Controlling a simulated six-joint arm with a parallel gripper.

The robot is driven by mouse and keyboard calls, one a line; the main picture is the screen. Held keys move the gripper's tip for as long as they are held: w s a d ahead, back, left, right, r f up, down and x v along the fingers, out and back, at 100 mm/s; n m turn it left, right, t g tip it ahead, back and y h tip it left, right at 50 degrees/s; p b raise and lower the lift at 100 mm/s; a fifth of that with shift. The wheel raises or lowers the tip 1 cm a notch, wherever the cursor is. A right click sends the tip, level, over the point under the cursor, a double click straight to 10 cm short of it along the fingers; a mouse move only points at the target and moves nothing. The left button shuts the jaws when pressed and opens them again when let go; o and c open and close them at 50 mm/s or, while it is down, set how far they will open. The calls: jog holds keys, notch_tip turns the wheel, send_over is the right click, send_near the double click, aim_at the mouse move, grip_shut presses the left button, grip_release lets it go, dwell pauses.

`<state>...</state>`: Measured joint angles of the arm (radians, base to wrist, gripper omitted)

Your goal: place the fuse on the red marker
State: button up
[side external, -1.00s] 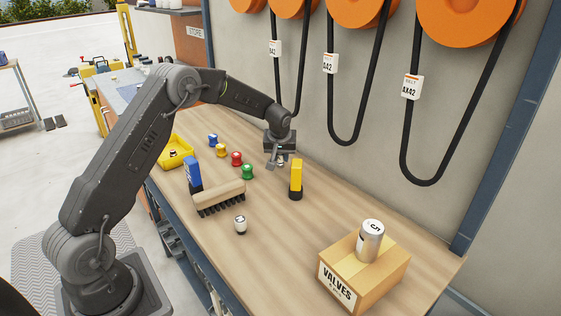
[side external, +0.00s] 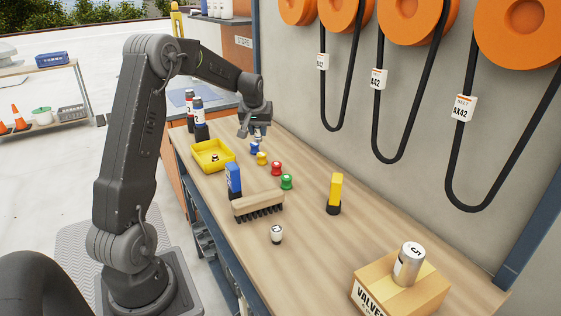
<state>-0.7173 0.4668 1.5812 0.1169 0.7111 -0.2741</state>
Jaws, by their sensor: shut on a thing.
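My gripper (side external: 256,134) is at the far part of the bench, above and close to the blue marker (side external: 255,148). It is shut on a small pale piece, apparently the fuse (side external: 258,138); the fingers hide most of it. The red marker (side external: 276,168) stands on the bench nearer the camera, to the right of and below my gripper in the picture. Its top looks free.
A can (side external: 409,264) sits on the VALVES box (side external: 430,292).

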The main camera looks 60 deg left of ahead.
jog(key=s+a+r, duration=0.2)
jog(key=s+a, duration=0.2)
send_over(277, 162)
jog(key=shift+n, duration=0.3)
notch_tip(277, 162, down, 7)
jog(key=shift+s+d+f, duration=0.1)
jog(key=shift+f, duration=2)
jog(key=shift+f, duration=0.1)
jog(key=o, duration=0.9)
jog(key=shift+f, duration=0.1)
